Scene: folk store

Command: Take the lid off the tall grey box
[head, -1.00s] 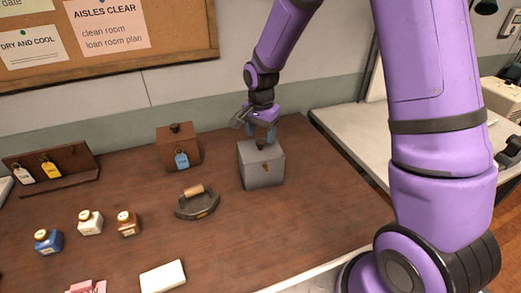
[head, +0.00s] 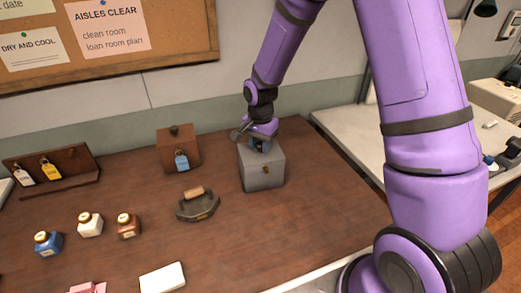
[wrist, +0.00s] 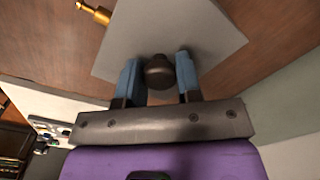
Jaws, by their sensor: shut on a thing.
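The tall grey box (head: 262,173) stands upright on the brown table, with a small brass catch on its front. Its grey lid (wrist: 190,30) is on the box and fills the middle of the wrist view. A dark round knob (wrist: 159,72) sits on the lid. My gripper (head: 261,147) is right over the box top, pointing down. In the wrist view its two blue fingers (wrist: 158,78) are on either side of the knob, shut on it. In the head view my gripper hides the knob.
A brown box (head: 178,150) with a blue tag stands left of the grey box. A flat iron (head: 198,205) lies in front, to the left. Several small bottles (head: 90,223) and a tagged wooden rack (head: 50,168) are farther left. The table right of the grey box is clear.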

